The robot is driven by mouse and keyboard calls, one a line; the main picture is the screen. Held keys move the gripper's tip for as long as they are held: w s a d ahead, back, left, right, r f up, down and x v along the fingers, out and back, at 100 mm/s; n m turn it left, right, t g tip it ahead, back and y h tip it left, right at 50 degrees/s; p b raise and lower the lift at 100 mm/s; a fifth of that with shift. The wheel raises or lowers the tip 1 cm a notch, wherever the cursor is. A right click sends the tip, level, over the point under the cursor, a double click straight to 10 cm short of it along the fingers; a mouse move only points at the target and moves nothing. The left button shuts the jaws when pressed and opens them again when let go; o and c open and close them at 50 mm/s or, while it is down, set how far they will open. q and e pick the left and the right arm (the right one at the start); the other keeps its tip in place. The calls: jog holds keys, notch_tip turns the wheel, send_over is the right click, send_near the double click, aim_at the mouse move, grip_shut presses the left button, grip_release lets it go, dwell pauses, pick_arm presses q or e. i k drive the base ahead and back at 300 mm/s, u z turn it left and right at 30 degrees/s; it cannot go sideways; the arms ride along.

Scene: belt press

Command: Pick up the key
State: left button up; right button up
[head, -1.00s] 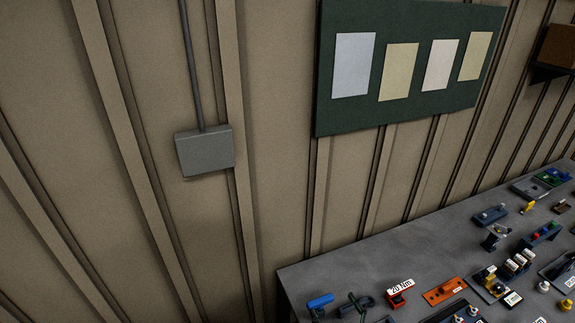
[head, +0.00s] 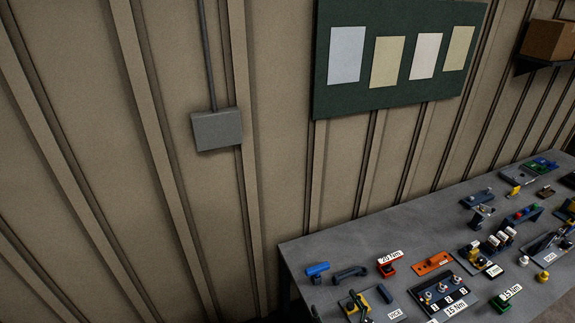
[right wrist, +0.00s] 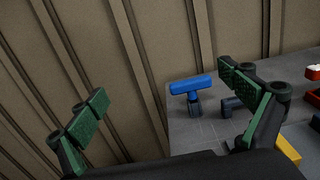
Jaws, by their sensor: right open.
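A blue T-shaped piece (head: 317,269), which may be the key, stands at the near left corner of the grey bench. It also shows in the right wrist view (right wrist: 191,86), with a blue crossbar on a short dark stem. My right gripper (right wrist: 168,108) shows in the right wrist view with its green-padded fingers wide apart and nothing between them. The blue piece lies beyond the fingers, between them in the picture, and untouched. I do not make out either gripper in the head view.
The bench (head: 345,245) runs to the right along a ribbed wall. A dark handle-shaped piece (head: 350,272) lies just right of the blue one, then a red block (head: 387,269) and an orange plate (head: 432,263). A grey box (head: 217,130) is on the wall.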

aim_at(316, 271)
jog(key=z, duration=0.05)
jog(key=k, duration=1.05)
jog(key=u, duration=0.05)
